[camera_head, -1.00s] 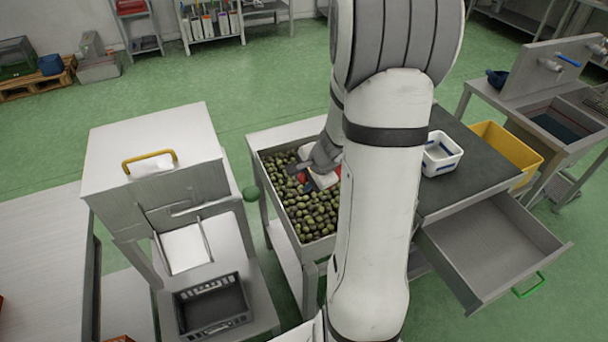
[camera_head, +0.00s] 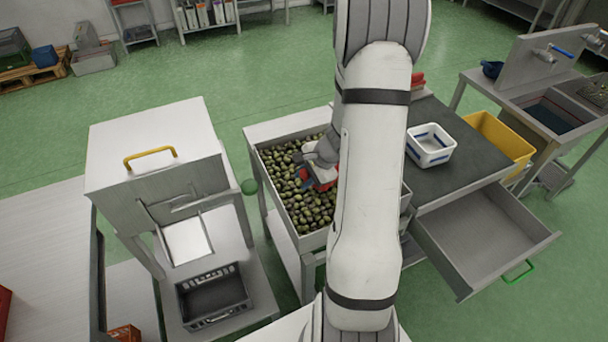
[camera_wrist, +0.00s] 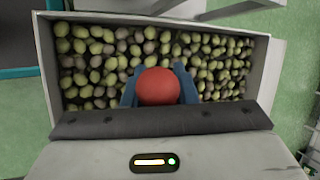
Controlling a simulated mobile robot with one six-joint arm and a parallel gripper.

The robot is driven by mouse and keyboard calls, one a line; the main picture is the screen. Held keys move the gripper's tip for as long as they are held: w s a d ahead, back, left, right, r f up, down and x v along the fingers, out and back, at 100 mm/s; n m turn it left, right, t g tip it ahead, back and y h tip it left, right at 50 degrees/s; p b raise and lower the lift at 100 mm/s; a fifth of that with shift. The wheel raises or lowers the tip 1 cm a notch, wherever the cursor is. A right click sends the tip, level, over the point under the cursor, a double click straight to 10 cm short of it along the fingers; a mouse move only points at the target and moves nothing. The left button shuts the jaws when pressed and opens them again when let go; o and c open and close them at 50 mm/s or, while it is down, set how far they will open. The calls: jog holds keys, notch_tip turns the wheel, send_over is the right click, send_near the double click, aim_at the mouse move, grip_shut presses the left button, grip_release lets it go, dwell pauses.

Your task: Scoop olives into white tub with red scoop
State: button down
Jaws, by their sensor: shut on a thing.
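Olives (camera_head: 312,208), green and dark, fill a grey bin (camera_head: 251,152) in the middle of the head view. They also show in the wrist view (camera_wrist: 95,75). My gripper (camera_head: 318,172) is over the olives, shut on the red scoop (camera_head: 328,184). In the wrist view the scoop's round red end (camera_wrist: 158,87) sits between the blue fingers of my gripper (camera_wrist: 160,90). The scoop's bowl is hidden, so its load cannot be told. The white tub (camera_head: 431,146), with blue marks, stands on the dark worktop to the right and looks empty.
The dark worktop (camera_head: 468,160) has an open drawer (camera_head: 480,235) below it. A yellow crate (camera_head: 505,135) stands to its right. A metal machine with a yellow handle (camera_head: 150,155) stands left of the bin. My arm hides part of the bin and worktop.

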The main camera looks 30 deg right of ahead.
jog(key=b, duration=0.2)
send_over(302, 195)
jog(key=s, duration=0.2)
jog(key=shift+d+f, duration=0.25)
jog(key=shift+f, duration=0.9)
jog(key=shift+d+f, duration=0.2)
jog(key=shift+f, duration=0.9)
jog(key=shift+f+b, duration=0.15)
jog(key=shift+b, duration=0.4)
jog(key=shift+a+f+n+t+h+b, duration=0.25)
jog(key=shift+f+h+b, duration=0.4)
jog(key=shift+b, duration=1.35)
jog(key=shift+d+f+n+t+h+b, duration=0.25)
jog(key=shift+f+b, duration=0.6)
jog(key=shift+b, duration=1.15)
